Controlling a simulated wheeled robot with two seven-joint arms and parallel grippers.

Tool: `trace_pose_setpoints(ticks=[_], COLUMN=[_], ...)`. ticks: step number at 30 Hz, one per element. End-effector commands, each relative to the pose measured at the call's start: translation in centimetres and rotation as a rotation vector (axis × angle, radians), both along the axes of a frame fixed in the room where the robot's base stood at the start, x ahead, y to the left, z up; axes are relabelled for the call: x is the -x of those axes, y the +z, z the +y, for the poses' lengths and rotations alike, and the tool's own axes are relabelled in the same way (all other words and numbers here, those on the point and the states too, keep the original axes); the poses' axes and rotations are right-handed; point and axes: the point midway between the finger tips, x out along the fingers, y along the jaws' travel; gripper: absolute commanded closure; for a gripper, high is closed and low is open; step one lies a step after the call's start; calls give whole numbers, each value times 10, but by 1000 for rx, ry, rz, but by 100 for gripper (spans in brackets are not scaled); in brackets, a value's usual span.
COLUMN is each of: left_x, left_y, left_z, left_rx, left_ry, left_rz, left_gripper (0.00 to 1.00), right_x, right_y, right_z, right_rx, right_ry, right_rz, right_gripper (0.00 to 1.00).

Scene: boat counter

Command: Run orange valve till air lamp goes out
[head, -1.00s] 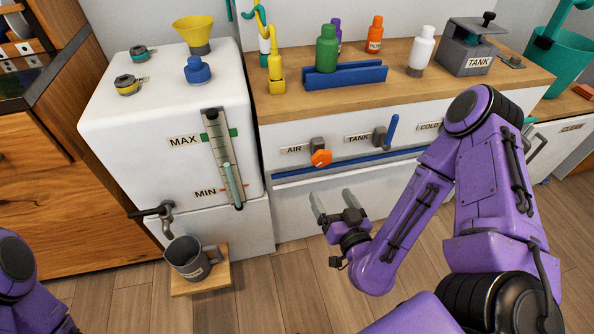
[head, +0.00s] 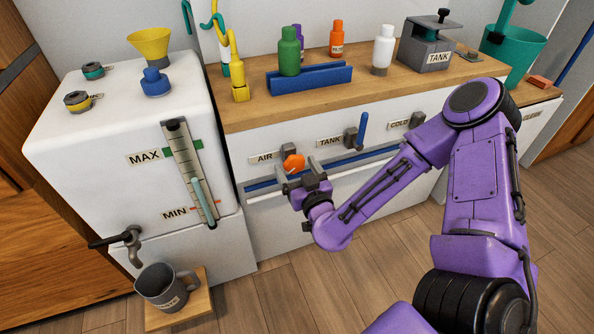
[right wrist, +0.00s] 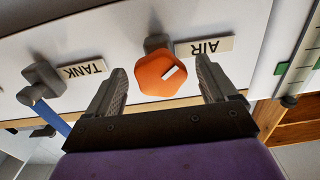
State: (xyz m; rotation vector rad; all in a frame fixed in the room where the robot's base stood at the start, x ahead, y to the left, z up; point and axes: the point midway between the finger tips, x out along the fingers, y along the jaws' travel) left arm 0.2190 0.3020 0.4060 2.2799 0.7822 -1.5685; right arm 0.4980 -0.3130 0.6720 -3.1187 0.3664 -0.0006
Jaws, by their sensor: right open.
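The orange valve knob (head: 293,163) sits on a grey fitting on the white front panel, beside the AIR label (head: 264,158). In the right wrist view the orange knob (right wrist: 161,74) has a white mark on its face. My right gripper (head: 298,174) is open, just in front of and below the knob. In the right wrist view its fingers (right wrist: 162,88) stand one on each side of the knob, with gaps showing. No air lamp can be made out. My left gripper is not in view.
The blue TANK lever (head: 362,128) is right of the orange knob. A blue rail (head: 345,163) runs below the valves. A white tank with a gauge (head: 190,170) stands left, with a grey mug (head: 163,287) under its tap.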

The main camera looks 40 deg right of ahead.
Motion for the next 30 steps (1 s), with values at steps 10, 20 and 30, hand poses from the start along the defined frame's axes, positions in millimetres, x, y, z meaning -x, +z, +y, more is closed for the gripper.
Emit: trace_pose_setpoints(ticks=[10, 20, 30], left_x=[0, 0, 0], left_y=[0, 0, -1], left_z=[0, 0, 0], left_rx=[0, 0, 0], left_ry=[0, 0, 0], left_rz=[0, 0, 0], left_gripper=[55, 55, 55], right_x=[-2, -2, -2], right_y=[0, 0, 0], right_z=[-1, -1, 0], right_rx=[0, -7, -152], right_ry=[-1, -1, -1], right_rz=[0, -2, -36], right_gripper=[37, 69, 69])
